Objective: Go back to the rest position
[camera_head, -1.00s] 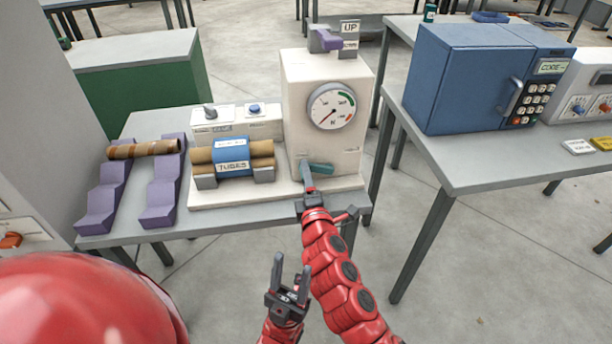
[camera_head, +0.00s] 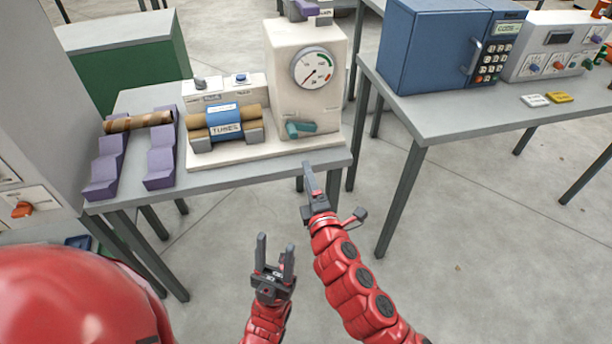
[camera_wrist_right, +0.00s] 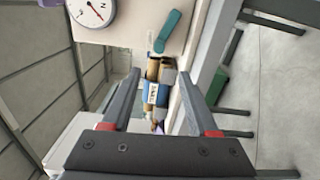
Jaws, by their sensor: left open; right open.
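My right gripper (camera_head: 311,180) is open and empty, just off the front edge of the winder's table. It also shows in the right wrist view (camera_wrist_right: 165,100) with its fingers apart and nothing between them. My left gripper (camera_head: 274,254) is open and empty, lower and nearer, over the floor. The spiral winder (camera_head: 307,90) is a cream machine with a round dial (camera_head: 317,69) and a teal lever (camera_head: 300,129). Brown tubes (camera_head: 196,130) with a blue band labelled TUBES (camera_head: 224,121) rest on its left part. The right gripper is apart from the lever.
A brown tube (camera_head: 138,121) lies across two purple stepped stands (camera_head: 160,166) on the left of the grey table (camera_head: 213,179). A second table (camera_head: 440,116) at the right bears a blue oven-like box (camera_head: 432,48) and a control panel (camera_head: 558,62). Open floor lies between and in front.

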